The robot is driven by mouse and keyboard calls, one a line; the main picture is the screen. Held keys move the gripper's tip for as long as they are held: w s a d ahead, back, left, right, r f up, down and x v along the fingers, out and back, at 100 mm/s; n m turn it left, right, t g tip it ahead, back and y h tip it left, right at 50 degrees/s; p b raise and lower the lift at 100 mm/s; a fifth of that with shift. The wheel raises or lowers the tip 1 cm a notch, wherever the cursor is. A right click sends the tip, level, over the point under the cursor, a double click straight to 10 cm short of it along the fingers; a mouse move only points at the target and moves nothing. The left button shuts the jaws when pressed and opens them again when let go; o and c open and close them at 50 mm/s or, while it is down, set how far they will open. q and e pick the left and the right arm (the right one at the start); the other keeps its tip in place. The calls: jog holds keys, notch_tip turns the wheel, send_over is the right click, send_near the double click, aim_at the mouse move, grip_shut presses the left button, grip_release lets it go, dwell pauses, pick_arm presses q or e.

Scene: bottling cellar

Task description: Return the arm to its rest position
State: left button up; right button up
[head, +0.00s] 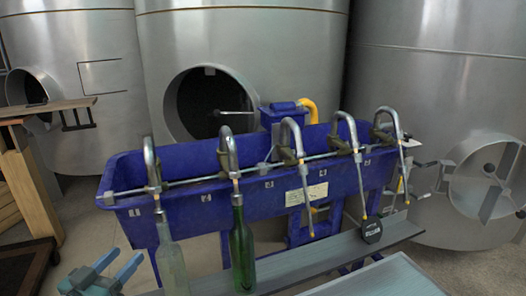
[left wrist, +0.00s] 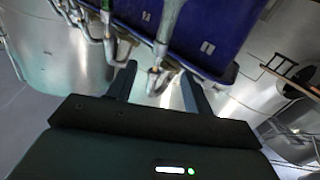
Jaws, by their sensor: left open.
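My left gripper (head: 122,261) shows at the lower left of the head view, left of the clear bottle (head: 171,262) and apart from it. Its two fingers are spread with nothing between them. In the left wrist view the open fingers (left wrist: 158,72) point toward the filler, and one metal spout lies beyond the gap between them. The clear bottle and a green bottle (head: 241,250) stand upright under the two leftmost spouts of the blue filler trough (head: 270,195). My right gripper is not in view.
A grey ledge (head: 330,252) runs below. Steel tanks (head: 245,60) stand behind. A wooden stand (head: 30,185) is at the left, with bare floor (head: 88,240) between it and the trough.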

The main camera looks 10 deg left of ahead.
pick_arm(q)
jog(key=s+d+f+m+g+p, duration=0.1)
jog(key=s+d+f+g, duration=0.1)
jog(key=s+d+f, duration=0.2)
jog(key=s+d+f+m+g+p, duration=0.1)
jog(key=s+d+f+g, duration=0.1)
jog(key=s+d+f, duration=0.2)
jog(key=s+d+f+g+h+p, duration=0.1)
jog(key=s+d+f+g, duration=0.2)
jog(key=d+f, duration=0.6)
jog(key=s+d, duration=0.1)
jog(key=d, duration=0.4)
jog(key=shift+s+m+p, duration=0.2)
jog(key=shift+m+p, duration=0.2)
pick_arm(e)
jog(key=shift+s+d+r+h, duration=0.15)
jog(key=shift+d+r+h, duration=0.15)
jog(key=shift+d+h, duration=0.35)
pick_arm(q)
jog(key=shift+d, duration=0.1)
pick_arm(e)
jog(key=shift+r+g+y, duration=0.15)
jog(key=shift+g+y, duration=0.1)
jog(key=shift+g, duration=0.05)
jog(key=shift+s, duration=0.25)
pick_arm(q)
jog(key=shift+c, duration=0.2)
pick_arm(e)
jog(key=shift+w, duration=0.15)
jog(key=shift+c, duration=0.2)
